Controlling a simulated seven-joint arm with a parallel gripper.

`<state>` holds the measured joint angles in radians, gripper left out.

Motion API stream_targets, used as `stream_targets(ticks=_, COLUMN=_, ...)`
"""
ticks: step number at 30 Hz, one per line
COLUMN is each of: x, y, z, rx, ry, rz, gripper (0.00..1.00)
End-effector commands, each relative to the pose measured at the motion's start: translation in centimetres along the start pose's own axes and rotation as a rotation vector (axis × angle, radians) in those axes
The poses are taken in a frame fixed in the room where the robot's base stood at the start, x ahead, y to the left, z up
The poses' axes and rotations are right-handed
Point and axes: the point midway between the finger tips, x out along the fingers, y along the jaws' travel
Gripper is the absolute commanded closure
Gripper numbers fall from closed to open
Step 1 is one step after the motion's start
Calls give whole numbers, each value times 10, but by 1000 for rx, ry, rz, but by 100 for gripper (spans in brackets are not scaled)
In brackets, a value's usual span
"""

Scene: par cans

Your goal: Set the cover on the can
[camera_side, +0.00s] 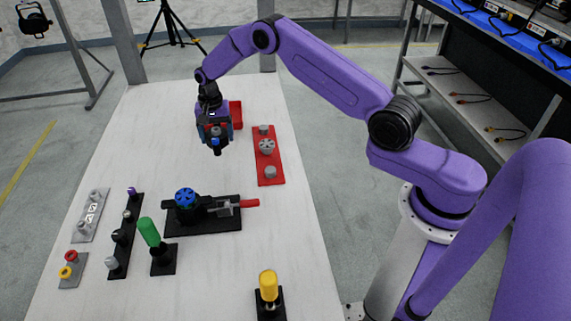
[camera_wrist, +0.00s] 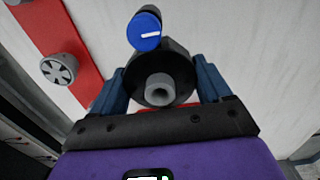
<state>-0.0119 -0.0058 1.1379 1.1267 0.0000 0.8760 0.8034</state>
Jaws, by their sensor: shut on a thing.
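My gripper (camera_side: 216,135) is above the far part of the white table. In the wrist view, its two blue fingers (camera_wrist: 164,84) are shut on a dark, rounded piece, which I take to be the cover (camera_wrist: 180,62). A grey round stub (camera_wrist: 160,88) shows at its middle, and a blue knob with a white line (camera_wrist: 145,30) projects from its far side. A red block (camera_side: 236,115) shows just behind and right of my gripper in the side view; I cannot tell whether it is the can. Its top and the underside of the held piece are hidden.
A red plate (camera_side: 264,182) with grey knobs lies right of my gripper. Nearer are a black fixture with a blue wheel (camera_side: 185,198), a green-handled lever (camera_side: 149,232), a yellow-handled one (camera_side: 268,286), and grey and black strips at left. The table's far left is clear.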

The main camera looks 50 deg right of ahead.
Motion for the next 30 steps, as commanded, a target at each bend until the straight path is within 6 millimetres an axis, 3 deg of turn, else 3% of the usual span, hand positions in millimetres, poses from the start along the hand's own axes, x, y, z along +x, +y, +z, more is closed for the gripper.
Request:
stream_targets(ticks=14, x=-6, y=0, z=0, rx=-1, ry=0, rz=0, gripper=49)
stream_targets(ticks=19, x=-11, y=-10, z=13, rx=-87, ry=0, rz=-1, gripper=49)
stream_targets(ticks=23, x=-23, y=-29, z=45, rx=-298, ry=1, rz=-1, gripper=49)
stream_targets(ticks=30, x=-53, y=-64, z=133, rx=-871, ry=2, rz=-2, gripper=49)
